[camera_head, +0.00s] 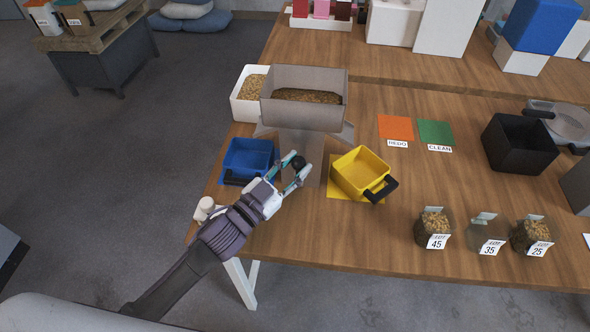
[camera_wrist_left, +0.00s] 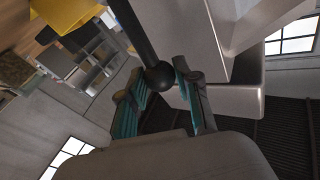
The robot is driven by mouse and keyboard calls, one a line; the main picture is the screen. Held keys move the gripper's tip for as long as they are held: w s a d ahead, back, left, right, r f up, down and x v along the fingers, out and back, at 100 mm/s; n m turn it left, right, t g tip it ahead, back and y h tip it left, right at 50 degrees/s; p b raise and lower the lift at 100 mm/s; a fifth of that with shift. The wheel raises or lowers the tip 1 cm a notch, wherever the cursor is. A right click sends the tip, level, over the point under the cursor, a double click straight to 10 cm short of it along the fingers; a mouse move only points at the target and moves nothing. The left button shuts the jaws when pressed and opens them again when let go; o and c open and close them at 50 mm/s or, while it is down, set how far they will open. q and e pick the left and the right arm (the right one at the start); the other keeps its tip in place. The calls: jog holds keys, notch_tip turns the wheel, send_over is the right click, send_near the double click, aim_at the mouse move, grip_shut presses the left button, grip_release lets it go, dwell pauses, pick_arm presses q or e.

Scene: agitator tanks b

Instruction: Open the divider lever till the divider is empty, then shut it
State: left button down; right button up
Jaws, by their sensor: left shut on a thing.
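The divider (camera_head: 304,90) is a grey metal hopper on the wooden table, with brown grain visible inside its open top. Its lever has a black ball knob (camera_head: 298,162) at the front, below the hopper. My left gripper (camera_head: 296,172) is shut on this knob. In the left wrist view the knob (camera_wrist_left: 159,77) sits between the teal-padded fingers, with a dark rod running up from it. A blue bin (camera_head: 248,158) stands left of the divider's foot and a yellow bin (camera_head: 361,172) stands right of it. Both bins look empty inside. My right gripper is not in view.
A white bin (camera_head: 247,95) with grain stands behind left of the divider. Orange (camera_head: 395,127) and green (camera_head: 435,133) cards, a black bin (camera_head: 518,144) and several labelled jars (camera_head: 433,228) are to the right. The table between the yellow bin and jars is clear.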

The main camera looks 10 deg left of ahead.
pick_arm(q)
jog(key=s+m+t+h+b, duration=0.1)
jog(key=b, duration=0.2)
jog(key=s+f+m+t+h+b, duration=0.1)
jog(key=m+b, duration=0.1)
jog(key=b, duration=0.2)
jog(key=shift+s+f+h, duration=0.15)
jog(key=shift+s+h, duration=0.2)
jog(key=shift+h, duration=0.05)
